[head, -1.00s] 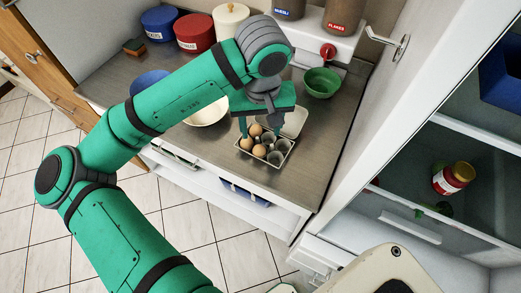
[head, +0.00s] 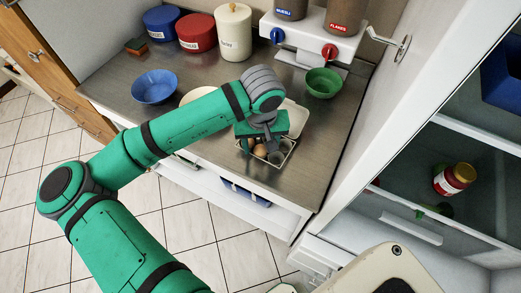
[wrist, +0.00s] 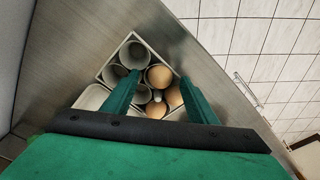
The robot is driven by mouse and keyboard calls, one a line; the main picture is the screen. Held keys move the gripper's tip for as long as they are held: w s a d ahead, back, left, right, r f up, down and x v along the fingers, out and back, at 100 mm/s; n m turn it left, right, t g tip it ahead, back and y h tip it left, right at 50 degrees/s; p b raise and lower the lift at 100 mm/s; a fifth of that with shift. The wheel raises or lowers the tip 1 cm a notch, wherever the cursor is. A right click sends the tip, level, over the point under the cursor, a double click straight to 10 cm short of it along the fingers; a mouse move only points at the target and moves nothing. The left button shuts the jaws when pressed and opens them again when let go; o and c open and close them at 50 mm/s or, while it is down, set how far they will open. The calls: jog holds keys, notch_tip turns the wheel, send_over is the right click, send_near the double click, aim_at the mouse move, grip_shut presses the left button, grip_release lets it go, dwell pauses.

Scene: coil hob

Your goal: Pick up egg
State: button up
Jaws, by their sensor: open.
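Brown eggs sit in an open egg carton (head: 288,157) on the steel counter. In the wrist view the carton (wrist: 110,70) has empty cups on the left and eggs on the right. One egg (wrist: 158,76) shows between my fingertips' level, a second egg (wrist: 173,97) is beside the right finger, and a third egg (wrist: 156,110) is nearer the palm. In the head view one egg (head: 261,150) shows below my gripper (head: 258,143). My gripper (wrist: 160,80) is open and pointed down, its fingers over or in the carton. Contact with any egg cannot be told.
A green bowl (head: 323,83), a blue bowl (head: 154,86) and a pale bowl (head: 197,97) stand on the counter. A white dispenser (head: 310,40) and canisters (head: 198,33) line the back. The open fridge door (head: 400,85) is at right.

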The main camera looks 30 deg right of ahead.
jog(key=shift+s+f, duration=0.1)
jog(key=shift+f, duration=0.15)
grip_shut()
jog(key=shift+r, duration=0.1)
